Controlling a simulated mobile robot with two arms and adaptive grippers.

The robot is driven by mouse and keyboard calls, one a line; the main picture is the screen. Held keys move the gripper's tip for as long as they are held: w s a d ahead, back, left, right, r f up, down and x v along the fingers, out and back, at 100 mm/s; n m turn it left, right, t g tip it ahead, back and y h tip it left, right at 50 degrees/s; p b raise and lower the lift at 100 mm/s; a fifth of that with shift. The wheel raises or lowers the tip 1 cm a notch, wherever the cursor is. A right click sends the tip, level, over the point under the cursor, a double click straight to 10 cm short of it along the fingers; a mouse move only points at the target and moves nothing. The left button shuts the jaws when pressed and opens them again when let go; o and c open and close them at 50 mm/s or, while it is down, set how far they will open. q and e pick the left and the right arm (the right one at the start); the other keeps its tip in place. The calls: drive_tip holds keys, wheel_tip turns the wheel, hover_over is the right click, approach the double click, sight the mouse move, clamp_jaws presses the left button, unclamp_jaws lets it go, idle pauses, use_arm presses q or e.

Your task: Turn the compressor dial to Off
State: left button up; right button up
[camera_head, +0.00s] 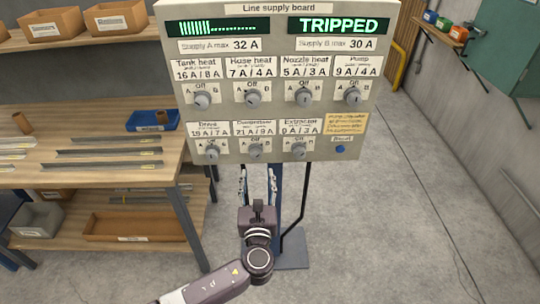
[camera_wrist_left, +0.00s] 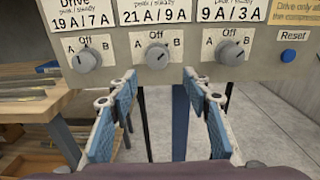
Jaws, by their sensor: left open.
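The compressor dial (camera_head: 256,151) is the middle grey knob in the lower row of the line supply board (camera_head: 228,110). In the left wrist view the compressor dial (camera_wrist_left: 158,56) sits under an Off mark, with A to its left and B to its right. Its pointer seems turned toward the upper right, on the B side, but it is small. My left gripper (camera_head: 257,173) is open and empty just below the board's lower edge. In the left wrist view its two blue-padded fingers (camera_wrist_left: 160,88) stand apart, below the dial and not touching it. My right gripper is not in view.
The drive dial (camera_wrist_left: 88,59) and extruder dial (camera_wrist_left: 229,53) flank it closely. A blue Reset button (camera_head: 340,149) is at the board's lower right. The right display (camera_head: 339,25) reads TRIPPED. A workbench (camera_head: 85,177) stands at left; the floor at right is clear.

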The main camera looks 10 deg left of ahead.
sight(256, 158)
use_arm(q)
drive_tip(key=w, duration=0.1)
drive_tip(key=w+a, duration=0.2)
drive_tip(key=w, duration=0.1)
drive_tip(key=shift+r+p, duration=0.4)
drive_tip(key=shift+x, duration=1.15)
drive_tip(key=shift+w+f, duration=0.15)
drive_tip(key=shift+w, duration=0.4)
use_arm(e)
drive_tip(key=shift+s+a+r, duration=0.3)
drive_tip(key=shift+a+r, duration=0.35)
